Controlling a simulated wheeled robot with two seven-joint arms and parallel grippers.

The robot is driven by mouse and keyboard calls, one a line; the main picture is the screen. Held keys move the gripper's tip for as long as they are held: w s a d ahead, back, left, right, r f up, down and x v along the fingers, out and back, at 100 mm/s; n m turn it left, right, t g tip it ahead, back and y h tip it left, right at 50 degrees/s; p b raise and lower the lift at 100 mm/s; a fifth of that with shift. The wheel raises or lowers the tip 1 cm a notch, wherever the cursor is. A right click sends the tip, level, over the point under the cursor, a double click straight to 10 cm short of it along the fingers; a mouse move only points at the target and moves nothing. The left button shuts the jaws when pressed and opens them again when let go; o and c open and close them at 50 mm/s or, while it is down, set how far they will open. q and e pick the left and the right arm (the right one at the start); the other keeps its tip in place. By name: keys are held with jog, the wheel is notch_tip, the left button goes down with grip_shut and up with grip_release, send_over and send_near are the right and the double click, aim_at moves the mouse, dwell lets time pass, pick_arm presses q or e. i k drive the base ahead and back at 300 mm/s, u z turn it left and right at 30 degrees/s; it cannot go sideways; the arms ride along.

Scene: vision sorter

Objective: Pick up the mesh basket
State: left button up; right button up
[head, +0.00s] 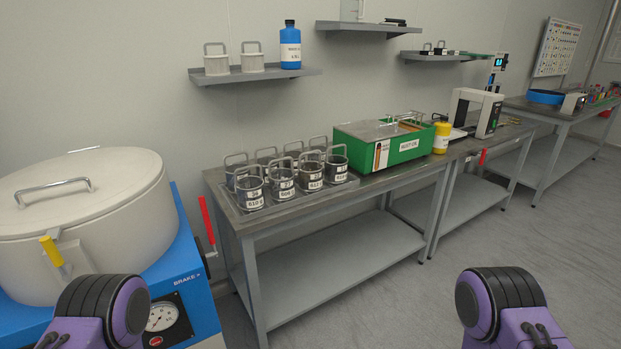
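Several dark mesh baskets with wire handles and white number labels stand upright in two rows on a grey tray (300,201) at the left end of the steel table. The front row holds a basket at the left (249,194), one beside it (282,184), one in the middle (311,177) and one at the right (337,169). The back-row baskets are partly hidden behind them. Which basket is meant cannot be told. Neither gripper is in view; only purple and black parts of my own arms show at the bottom.
A white-lidded drum on a blue base (75,225) with a gauge stands at the left. A green box (383,143), a yellow bottle (441,138) and a white instrument (476,112) stand right of the baskets. Two pale baskets (216,63) sit on a wall shelf. Floor is clear at the right.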

aim_at(309, 173)
jog(key=z, duration=0.3)
jog(key=i, duration=0.5)
jog(key=z, duration=0.4)
